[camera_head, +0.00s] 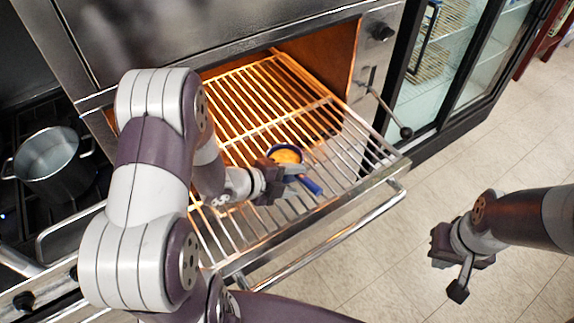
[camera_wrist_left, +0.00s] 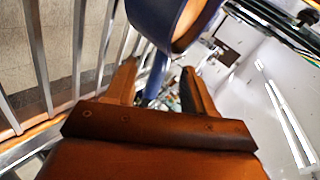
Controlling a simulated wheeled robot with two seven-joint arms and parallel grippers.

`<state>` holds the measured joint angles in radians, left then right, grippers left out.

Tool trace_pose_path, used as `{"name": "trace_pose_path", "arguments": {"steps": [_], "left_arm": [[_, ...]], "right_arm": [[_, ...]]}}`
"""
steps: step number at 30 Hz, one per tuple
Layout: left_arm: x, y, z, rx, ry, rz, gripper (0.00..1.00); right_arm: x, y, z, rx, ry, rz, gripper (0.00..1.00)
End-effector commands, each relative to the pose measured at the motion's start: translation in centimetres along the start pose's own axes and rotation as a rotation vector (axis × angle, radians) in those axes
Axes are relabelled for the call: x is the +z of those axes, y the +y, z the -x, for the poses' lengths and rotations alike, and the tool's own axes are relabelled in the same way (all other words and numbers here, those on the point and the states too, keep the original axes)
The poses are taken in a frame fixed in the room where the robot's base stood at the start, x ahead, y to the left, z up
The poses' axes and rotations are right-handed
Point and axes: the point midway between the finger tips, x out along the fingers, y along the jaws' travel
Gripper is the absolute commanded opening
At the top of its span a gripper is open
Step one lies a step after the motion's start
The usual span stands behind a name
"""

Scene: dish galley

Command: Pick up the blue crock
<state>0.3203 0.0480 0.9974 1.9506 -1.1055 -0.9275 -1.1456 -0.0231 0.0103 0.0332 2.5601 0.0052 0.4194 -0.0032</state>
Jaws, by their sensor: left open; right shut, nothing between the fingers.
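The blue crock (camera_head: 272,151) sits on the pulled-out oven rack in the head view, with an orange inside and a blue handle pointing toward the lower right. My left gripper (camera_head: 284,172) is right beside it, partly covering it. In the left wrist view the crock (camera_wrist_left: 160,18) fills the top middle, and its blue handle passes between the fingertips of my open left gripper (camera_wrist_left: 158,84). I cannot tell whether the fingers touch it. My right gripper (camera_head: 456,272) is shut and empty, over the floor at the right.
The wire rack (camera_head: 345,150) extends out of the lit oven, with a metal front bar (camera_head: 330,236) along its near edge. A metal pot (camera_head: 50,165) stands on the stove at the left. A glass-door cabinet (camera_head: 430,90) is at the back right. The tiled floor at the right is clear.

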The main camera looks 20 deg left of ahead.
Motion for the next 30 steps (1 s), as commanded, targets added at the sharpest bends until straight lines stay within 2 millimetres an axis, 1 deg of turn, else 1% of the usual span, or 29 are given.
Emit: {"name": "trace_pose_path", "arguments": {"steps": [1,3,9,10,11,12,14,15,25,30], "left_arm": [[-0.1,-0.1,-0.7,0.001,0.003,-0.001,0.53],[-0.1,-0.1,-1.4,0.000,0.001,-0.001,0.53],[0.0,-0.1,-1.6,-0.001,-0.001,-0.001,0.53],[0.0,-0.1,-1.6,-0.001,-0.001,-0.001,0.50],[0.0,-0.1,-1.6,-0.001,-0.001,-0.001,0.40],[0.0,-0.1,-1.5,-0.001,-0.001,-0.001,0.27],[0.0,-0.1,-1.5,-0.001,-0.001,-0.001,0.08],[0.0,-0.1,-1.5,-0.001,-0.001,0.000,0.00],[0.0,-0.3,-1.4,-0.003,-0.001,-0.002,0.00],[-0.3,-1.5,-0.7,-0.006,-0.002,-0.004,0.00]], "right_arm": [[0.0,0.0,0.2,0.000,0.000,0.000,0.00],[0.0,0.0,0.2,0.000,0.000,0.000,0.00],[0.0,0.0,0.1,0.000,0.000,0.000,0.00],[0.0,0.0,0.1,0.000,0.000,0.000,0.00],[0.0,0.0,0.1,0.000,0.000,0.000,0.00],[0.0,0.0,0.1,0.000,0.000,0.000,0.00],[0.0,0.0,0.1,0.000,0.000,0.000,0.00],[0.0,0.0,0.1,0.000,0.000,0.000,0.00],[0.0,0.0,0.1,0.000,0.000,0.000,0.00],[0.0,0.0,0.0,0.000,0.000,0.000,0.00]]}}
